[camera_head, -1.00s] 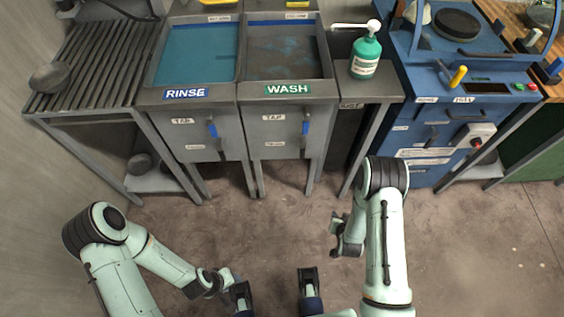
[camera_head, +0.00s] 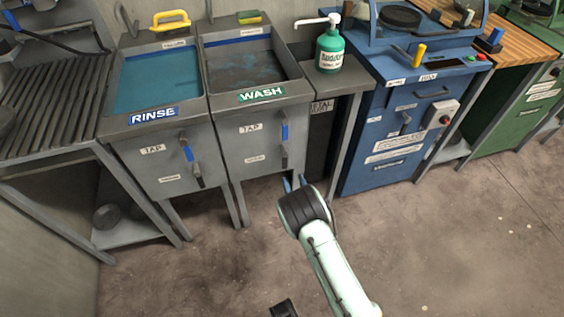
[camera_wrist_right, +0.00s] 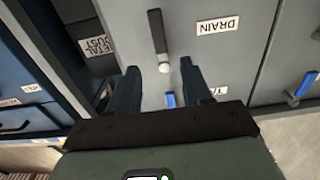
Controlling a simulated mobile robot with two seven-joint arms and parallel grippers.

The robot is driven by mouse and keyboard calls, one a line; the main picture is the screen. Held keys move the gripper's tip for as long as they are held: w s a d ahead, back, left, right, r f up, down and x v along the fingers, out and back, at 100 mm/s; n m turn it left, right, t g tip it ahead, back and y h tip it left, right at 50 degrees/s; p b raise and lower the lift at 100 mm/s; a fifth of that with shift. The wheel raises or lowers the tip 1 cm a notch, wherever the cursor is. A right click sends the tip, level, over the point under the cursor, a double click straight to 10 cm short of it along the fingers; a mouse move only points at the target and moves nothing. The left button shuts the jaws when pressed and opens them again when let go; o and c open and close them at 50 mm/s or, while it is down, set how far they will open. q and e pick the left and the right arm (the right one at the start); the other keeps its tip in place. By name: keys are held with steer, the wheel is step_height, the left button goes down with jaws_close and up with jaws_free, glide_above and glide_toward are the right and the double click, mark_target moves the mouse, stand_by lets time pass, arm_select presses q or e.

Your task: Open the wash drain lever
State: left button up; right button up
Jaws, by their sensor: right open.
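The wash cabinet (camera_head: 250,142) stands in the middle of the head view under the green WASH sign. Its drain lever (camera_head: 284,156) is a dark bar right of the small lower label, below the blue tap lever (camera_head: 284,132). In the right wrist view the dark drain lever (camera_wrist_right: 157,33) with a pale round pivot is beside the upside-down DRAIN label (camera_wrist_right: 217,25). My right gripper (camera_head: 295,184) is open and empty, just below the drain lever. In the wrist view its fingers (camera_wrist_right: 165,82) point at the lever from both sides, apart from it.
The rinse cabinet (camera_head: 165,165) with its own levers adjoins on the left. A soap bottle (camera_head: 330,48) stands on the narrow counter to the right. A blue machine (camera_head: 395,125) is farther right. The floor (camera_head: 200,275) in front is clear.

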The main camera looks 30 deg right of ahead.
mark_target(285, 161)
steer(key=b+x, duration=0.1)
steer(key=x, duration=0.5)
steer(key=shift+f, duration=0.1)
steer(key=b+x, duration=0.1)
steer(key=x, duration=0.2)
steer(key=shift+w+d, duration=0.1)
steer(key=shift+w, duration=0.25)
arm_select(q)
steer(key=shift+g, duration=0.3)
steer(key=shift+s+a+f+b, duration=0.1)
steer(key=shift+s+a+f, duration=0.15)
steer(key=shift+f, duration=0.5)
steer(key=shift+s+a+f+b, duration=0.15)
steer(key=shift+a+f, duration=0.15)
steer(key=shift+f, duration=0.4)
steer(key=shift+s+a+f+b, duration=0.15)
steer(key=shift+a+f, duration=0.1)
steer(key=shift+f, duration=0.5)
arm_select(e)
steer(key=shift+w+d, duration=0.15)
steer(key=shift+w, duration=0.4)
jaws_close()
